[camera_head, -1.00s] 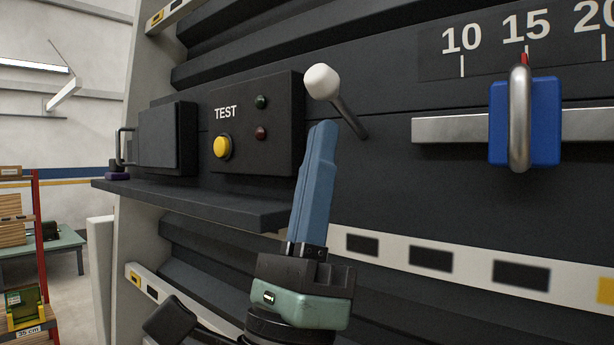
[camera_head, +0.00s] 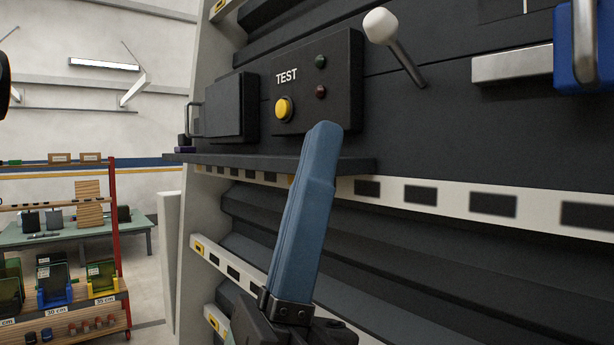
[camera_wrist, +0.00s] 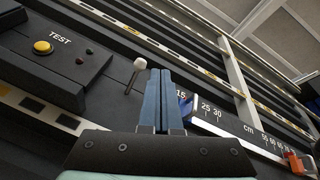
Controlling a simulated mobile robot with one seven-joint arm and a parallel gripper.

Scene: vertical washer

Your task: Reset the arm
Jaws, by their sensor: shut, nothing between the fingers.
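My gripper (camera_head: 322,132) stands in front of the dark machine panel in the head view, its blue fingers pointing up and slightly right. The fingers are pressed together with nothing between them. They also show side by side in the wrist view (camera_wrist: 161,75). The fingertips overlap the lower edge of the black TEST box (camera_head: 318,82) in the head view. They appear apart from the white-knobbed lever (camera_head: 381,27), which is up and to the right. I cannot tell the exact distance to the panel.
A yellow button (camera_head: 283,108) sits on the TEST box, above a dark shelf (camera_head: 270,162). A blue slider (camera_head: 577,45) is at the upper right. A rack with bins (camera_head: 55,285) and a green table (camera_head: 60,235) stand at the left, with open floor between.

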